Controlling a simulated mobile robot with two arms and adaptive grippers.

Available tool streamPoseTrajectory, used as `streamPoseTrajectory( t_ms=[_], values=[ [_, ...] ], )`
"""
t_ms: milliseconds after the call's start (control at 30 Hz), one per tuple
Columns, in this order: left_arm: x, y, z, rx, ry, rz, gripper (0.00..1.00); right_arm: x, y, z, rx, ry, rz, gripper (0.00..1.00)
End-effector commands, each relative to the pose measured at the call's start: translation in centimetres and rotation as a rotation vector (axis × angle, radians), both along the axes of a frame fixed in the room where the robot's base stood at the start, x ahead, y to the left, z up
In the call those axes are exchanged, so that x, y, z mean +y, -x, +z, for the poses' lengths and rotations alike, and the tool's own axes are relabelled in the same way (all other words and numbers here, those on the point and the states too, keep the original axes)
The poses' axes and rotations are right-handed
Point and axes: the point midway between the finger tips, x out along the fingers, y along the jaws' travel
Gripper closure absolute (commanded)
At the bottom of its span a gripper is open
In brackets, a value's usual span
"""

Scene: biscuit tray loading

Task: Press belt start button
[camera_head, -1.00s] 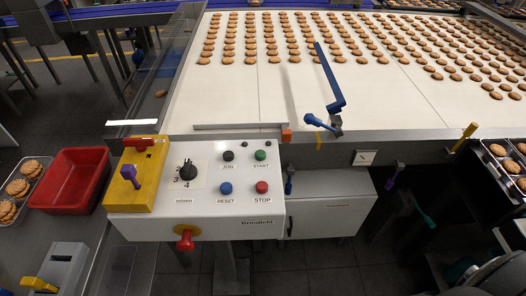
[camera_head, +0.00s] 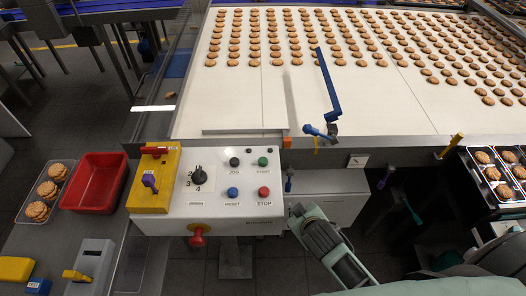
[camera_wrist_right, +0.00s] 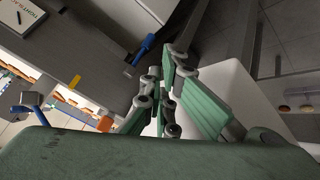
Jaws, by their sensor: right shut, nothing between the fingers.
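The green START button (camera_head: 263,161) is at the upper right of the white control panel (camera_head: 215,213). The black JOG button (camera_head: 234,162) is left of it. The red STOP button (camera_head: 264,191) is below it, and the blue RESET button (camera_head: 233,192) is lower left. My right gripper (camera_head: 300,211) is shut and empty, just off the panel's lower right corner, below and right of START and apart from it. Its green-padded fingers also show in the right wrist view (camera_wrist_right: 162,95), where I cannot make out the button. My left gripper is not in view.
The belt (camera_head: 290,110) with rows of biscuits lies behind the panel. A yellow box (camera_head: 152,190) with a red handle is left of the buttons. A red emergency knob (camera_head: 197,239) sticks out below. A red bin (camera_head: 98,182) stands left.

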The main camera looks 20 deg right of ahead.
Motion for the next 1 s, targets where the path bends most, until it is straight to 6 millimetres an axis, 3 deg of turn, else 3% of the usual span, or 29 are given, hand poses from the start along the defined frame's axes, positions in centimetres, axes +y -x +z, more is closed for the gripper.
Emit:
streamPoseTrajectory(
  t_ms=[33,200,333,467,600,700,767,867,1000],
  values=[
    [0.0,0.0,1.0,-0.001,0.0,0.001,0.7,-0.1,-1.2,3.5,-0.05,0.016,0.007,1.0],
    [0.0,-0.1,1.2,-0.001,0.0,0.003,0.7,-0.2,-8.3,10.7,-0.327,0.156,0.126,1.0],
    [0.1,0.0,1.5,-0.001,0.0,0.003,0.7,1.6,-13.4,17.5,-0.574,0.292,0.285,1.0],
    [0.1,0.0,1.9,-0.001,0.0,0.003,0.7,5.3,-17.2,25.0,-0.834,0.461,0.52,1.0],
    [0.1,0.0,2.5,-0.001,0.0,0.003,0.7,11.8,-18.5,31.2,-1.089,0.714,0.932,1.0],
    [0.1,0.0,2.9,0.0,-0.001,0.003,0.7,15.1,-18.1,31.4,-1.15,0.909,1.288,1.0],
    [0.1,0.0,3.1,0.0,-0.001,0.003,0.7,15.5,-17.8,30.2,-1.123,1.023,1.498,1.0],
    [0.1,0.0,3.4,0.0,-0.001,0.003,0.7,13.8,-17.9,27.2,-0.988,1.182,1.806,1.0],
    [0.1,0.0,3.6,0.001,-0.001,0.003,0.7,9.0,-18.4,24.1,-0.734,1.314,2.079,1.0]
  ],
)
